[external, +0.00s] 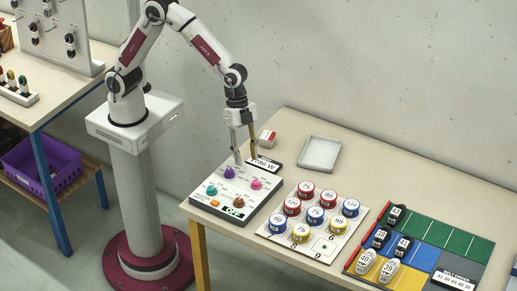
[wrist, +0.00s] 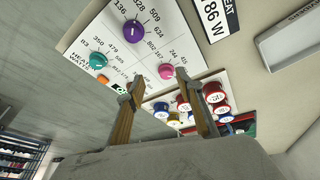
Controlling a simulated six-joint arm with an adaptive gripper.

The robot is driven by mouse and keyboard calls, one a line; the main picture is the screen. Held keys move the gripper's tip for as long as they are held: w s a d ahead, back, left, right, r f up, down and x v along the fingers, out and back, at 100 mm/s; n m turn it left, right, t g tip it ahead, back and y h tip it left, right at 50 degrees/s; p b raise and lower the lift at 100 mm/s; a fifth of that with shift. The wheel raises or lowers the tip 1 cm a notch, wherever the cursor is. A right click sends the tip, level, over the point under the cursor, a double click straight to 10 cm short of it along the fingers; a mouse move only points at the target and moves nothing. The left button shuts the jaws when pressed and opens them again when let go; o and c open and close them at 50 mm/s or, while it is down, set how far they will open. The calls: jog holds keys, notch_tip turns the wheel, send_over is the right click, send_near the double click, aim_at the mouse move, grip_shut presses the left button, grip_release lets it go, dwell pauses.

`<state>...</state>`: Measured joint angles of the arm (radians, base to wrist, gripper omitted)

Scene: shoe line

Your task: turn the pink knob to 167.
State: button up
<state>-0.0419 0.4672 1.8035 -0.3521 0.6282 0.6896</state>
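The control panel (external: 237,222) is a light slanted box with several round knobs. The pink knob (external: 257,184) is at its right side; in the wrist view the pink knob (wrist: 166,71) shows beside the right fingertip, with printed numbers around it, one reading 244. Its pointer setting is too small to read. My gripper (external: 246,158) is above the panel's back part, pointing down, fingers spread. In the wrist view my gripper (wrist: 155,87) is open with nothing between its fingers; the knob appears beyond the fingertips, apparently not touched.
A purple knob (wrist: 134,32), a teal knob (wrist: 97,60) and a brown knob (external: 239,202) share the panel. A card reading "186 W" (wrist: 214,18) stands behind it. A grey tray (external: 320,154) is at the back. Numbered round tins (external: 315,215) stand to the right.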

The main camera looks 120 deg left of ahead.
aim_at(256, 181)
jog(key=shift+w+r+m+t, duration=0.2)
jog(key=shift+w+r+m, duration=0.1)
jog(key=shift+w+m, duration=0.15)
jog(key=shift+w+r+m+t, duration=0.2)
jog(key=shift+w+r+m, duration=0.15)
jog(key=shift+w, duration=0.2)
jog(key=shift+f, duration=0.15)
jog(key=shift+x, duration=3.8)
grip_shut()
